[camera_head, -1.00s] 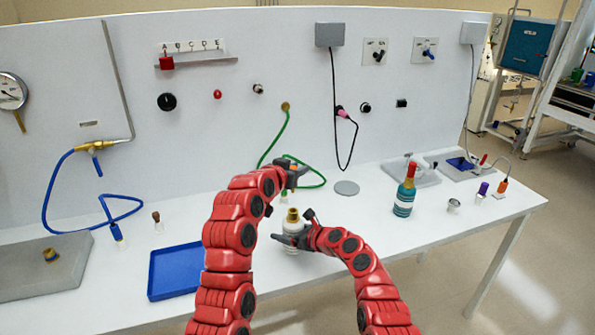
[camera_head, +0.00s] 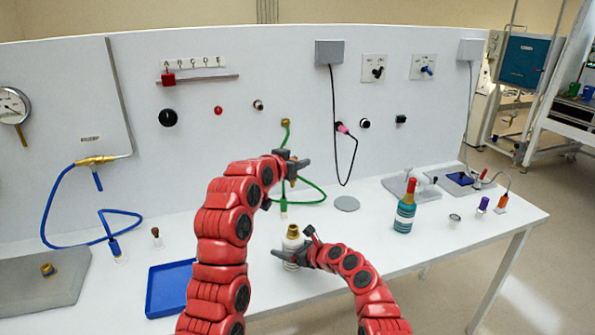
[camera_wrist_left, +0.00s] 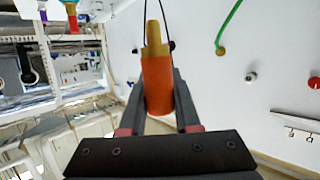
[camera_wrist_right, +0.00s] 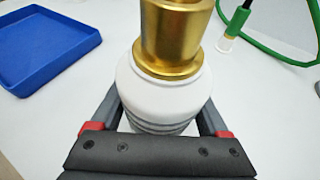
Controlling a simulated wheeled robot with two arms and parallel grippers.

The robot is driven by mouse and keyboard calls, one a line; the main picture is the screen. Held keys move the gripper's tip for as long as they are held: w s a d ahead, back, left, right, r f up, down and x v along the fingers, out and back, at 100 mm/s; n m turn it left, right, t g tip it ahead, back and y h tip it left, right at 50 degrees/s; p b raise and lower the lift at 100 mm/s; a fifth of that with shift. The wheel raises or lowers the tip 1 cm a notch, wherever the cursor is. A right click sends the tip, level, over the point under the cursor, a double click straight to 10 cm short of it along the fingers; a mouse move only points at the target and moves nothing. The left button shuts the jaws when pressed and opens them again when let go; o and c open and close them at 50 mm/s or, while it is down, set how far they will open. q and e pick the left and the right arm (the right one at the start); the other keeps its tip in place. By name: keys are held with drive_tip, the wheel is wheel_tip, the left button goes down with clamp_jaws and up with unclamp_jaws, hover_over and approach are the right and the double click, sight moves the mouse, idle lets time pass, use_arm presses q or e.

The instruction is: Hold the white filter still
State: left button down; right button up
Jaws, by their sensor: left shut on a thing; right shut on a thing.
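The white filter (camera_head: 292,243) has a ribbed white body and a brass neck, and stands upright on the white table. My right gripper (camera_head: 292,259) is shut around its body. The right wrist view shows the filter (camera_wrist_right: 165,90) between both fingers, its brass neck clear above them. My left gripper (camera_head: 296,165) is raised above and behind the filter, apart from it. In the left wrist view it is shut on an orange piece with a brass tip (camera_wrist_left: 157,85). That piece is mostly hidden in the head view.
A blue tray (camera_head: 170,288) lies left of the filter. A green hose (camera_head: 310,191) hangs from a wall port behind it, its end on the table. A grey disc (camera_head: 347,204) and a bottle (camera_head: 405,208) are to the right. Table around the filter is mostly clear.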

drive_tip(key=o, duration=1.5)
